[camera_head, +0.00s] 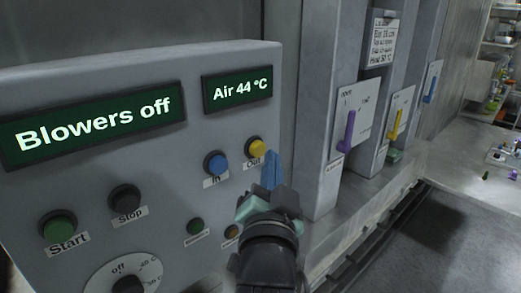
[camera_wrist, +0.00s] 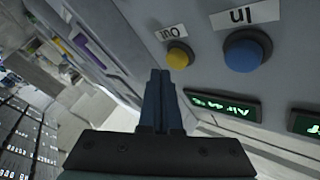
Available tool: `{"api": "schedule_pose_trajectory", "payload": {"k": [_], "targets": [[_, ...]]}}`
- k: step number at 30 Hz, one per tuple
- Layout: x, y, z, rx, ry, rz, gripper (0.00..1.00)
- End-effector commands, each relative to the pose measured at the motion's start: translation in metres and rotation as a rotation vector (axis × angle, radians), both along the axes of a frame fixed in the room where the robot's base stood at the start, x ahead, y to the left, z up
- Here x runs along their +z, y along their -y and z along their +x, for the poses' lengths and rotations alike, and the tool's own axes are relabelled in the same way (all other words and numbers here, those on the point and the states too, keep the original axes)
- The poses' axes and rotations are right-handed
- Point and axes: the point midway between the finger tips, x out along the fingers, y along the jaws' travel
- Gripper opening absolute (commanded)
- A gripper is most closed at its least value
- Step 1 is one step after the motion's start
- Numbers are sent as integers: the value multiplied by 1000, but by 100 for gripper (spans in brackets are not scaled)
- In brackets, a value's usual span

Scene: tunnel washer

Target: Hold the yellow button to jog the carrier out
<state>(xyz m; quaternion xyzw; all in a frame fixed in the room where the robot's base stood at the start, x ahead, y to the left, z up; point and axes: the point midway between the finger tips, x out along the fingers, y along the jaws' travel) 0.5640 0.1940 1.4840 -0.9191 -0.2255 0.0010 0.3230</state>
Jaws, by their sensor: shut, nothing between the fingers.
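The yellow button (camera_head: 256,147) is on the grey control panel, above a label reading "Out". It also shows in the wrist view (camera_wrist: 178,56), just beyond my fingertips. My gripper (camera_head: 270,157) is shut and empty, with its blue fingers pointing up just below and right of the yellow button in the head view. In the wrist view the fingertips (camera_wrist: 160,72) are just beside the button in the picture. I cannot tell whether they touch it. The carrier cannot be made out in either view.
The blue "In" button (camera_head: 216,163) sits close left of the yellow one. Green Start (camera_head: 58,227) and black Stop (camera_head: 125,198) buttons are further left. Displays read "Blowers off" (camera_head: 95,125) and "Air 44 °C" (camera_head: 237,88). Purple (camera_head: 347,131) and yellow (camera_head: 395,124) levers stand at right.

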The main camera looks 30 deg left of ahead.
Motion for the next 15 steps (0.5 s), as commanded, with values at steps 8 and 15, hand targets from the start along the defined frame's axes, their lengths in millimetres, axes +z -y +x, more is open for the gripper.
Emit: {"api": "schedule_pose_trajectory", "payload": {"k": [8,15], "targets": [[-1,20,-6,-3,0,1,0],[-1,42,-14,-3,-1,1,0]]}}
